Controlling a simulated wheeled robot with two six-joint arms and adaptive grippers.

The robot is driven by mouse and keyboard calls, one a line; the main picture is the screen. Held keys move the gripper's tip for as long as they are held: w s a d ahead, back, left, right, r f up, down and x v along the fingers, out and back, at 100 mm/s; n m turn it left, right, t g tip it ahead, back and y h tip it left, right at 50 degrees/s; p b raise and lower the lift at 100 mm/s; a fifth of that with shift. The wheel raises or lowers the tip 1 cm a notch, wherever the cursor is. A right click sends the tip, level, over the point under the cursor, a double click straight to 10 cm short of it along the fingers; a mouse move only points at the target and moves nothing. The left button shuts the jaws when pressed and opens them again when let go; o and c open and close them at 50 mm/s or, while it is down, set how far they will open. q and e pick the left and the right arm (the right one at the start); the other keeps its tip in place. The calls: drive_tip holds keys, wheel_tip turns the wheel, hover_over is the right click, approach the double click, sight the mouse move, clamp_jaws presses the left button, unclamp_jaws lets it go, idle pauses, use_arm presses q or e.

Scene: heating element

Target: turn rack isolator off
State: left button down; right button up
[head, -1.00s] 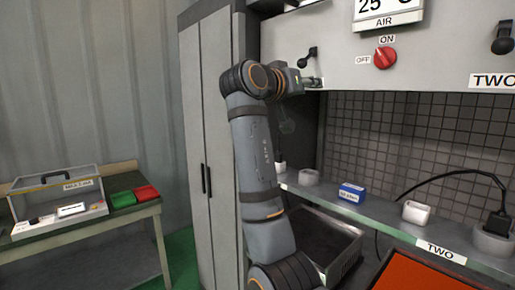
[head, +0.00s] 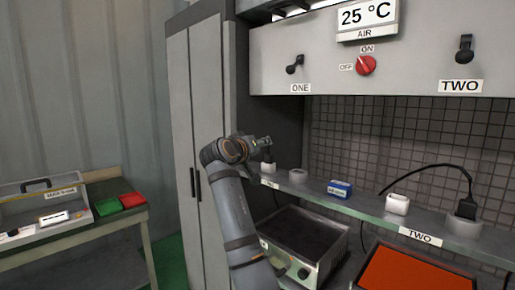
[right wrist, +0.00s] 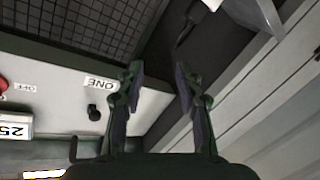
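The red rotary knob (head: 366,66) with ON above it and OFF to its left is on the white panel (head: 420,68) in the head view. Its handle looks roughly upright, towards ON, though it is small. The knob's edge shows at the far left of the right wrist view (right wrist: 3,84). My right gripper (head: 266,142) is below the panel, left of and lower than the knob, touching nothing visible. In the right wrist view its fingers (right wrist: 158,75) are apart with nothing between them. My left gripper is not in view.
Black levers ONE (head: 294,64) and TWO (head: 465,48) flank the knob. A tall cabinet (head: 205,130) stands left. A side table holds green (head: 120,202) and red trays.

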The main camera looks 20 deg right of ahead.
drive_tip(key=shift+f, duration=0.15)
drive_tip(key=shift+o, duration=0.5)
drive_tip(key=o, duration=0.5)
drive_tip(key=shift+o, duration=1.2)
drive_tip(key=s+d+r+n+h, duration=0.1)
drive_tip(key=s+d+r+n, duration=0.2)
drive_tip(key=r, duration=0.3)
drive_tip(key=s+d+r+n+g+h, duration=0.1)
drive_tip(key=s+d+r+n, duration=0.2)
drive_tip(key=r, duration=0.3)
drive_tip(key=shift+d+g, duration=0.3)
drive_tip(key=shift+d, duration=0.1)
drive_tip(key=n+g+h, duration=0.2)
drive_tip(key=n+g, duration=0.1)
drive_tip(key=n, duration=0.6)
approach(363, 64)
drive_tip(key=p+x, duration=0.4)
drive_tip(key=x, duration=0.3)
drive_tip(key=shift+d+p, duration=0.3)
drive_tip(key=shift+d, duration=0.05)
drive_tip(key=shift+w+d, duration=0.2)
drive_tip(key=shift+d, duration=0.1)
drive_tip(key=shift+c, duration=0.3)
